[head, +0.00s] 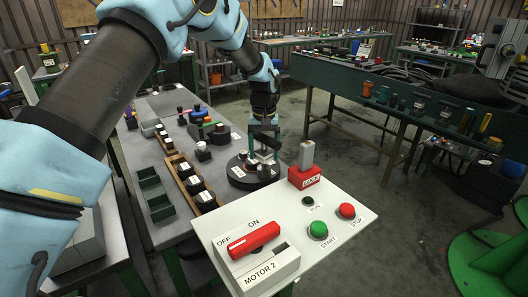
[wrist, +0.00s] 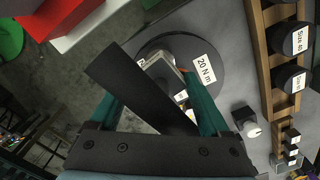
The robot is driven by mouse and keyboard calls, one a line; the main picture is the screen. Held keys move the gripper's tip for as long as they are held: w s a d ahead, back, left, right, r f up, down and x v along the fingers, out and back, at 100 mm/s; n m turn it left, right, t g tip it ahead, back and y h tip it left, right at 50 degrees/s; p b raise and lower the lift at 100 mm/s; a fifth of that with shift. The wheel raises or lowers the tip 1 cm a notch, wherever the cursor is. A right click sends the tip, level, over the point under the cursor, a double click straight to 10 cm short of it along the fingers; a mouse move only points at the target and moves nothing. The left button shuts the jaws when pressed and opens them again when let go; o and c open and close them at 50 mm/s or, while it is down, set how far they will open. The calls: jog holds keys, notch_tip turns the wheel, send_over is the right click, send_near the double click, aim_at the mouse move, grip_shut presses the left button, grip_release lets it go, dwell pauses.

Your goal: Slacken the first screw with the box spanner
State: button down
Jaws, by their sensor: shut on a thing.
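My gripper (head: 264,145) points down over a round black base (head: 240,182) with a white label. In the wrist view its teal fingers (wrist: 160,88) stand on both sides of a long dark bar, which I take to be the box spanner (wrist: 135,80). The bar lies slantwise across the view between the fingers. The black base (wrist: 212,50) beneath reads "20 N m" there. A pale, box-like metal part shows near the fingertips above the base. The bar and fingers hide much of it. I cannot make out the first screw or whether the spanner touches it.
A white panel (head: 350,226) with a red switch (head: 253,239), start and stop buttons and a red LOCK block (head: 304,177) stands in front, close to the base. A wooden rack (head: 183,172) of labelled black pieces and green bins (head: 157,203) lie left.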

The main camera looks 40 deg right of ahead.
aim_at(264, 135)
jog(key=shift+r, duration=0.2)
jog(key=shift+r+p, duration=1.4)
jog(key=shift+r, duration=0.95)
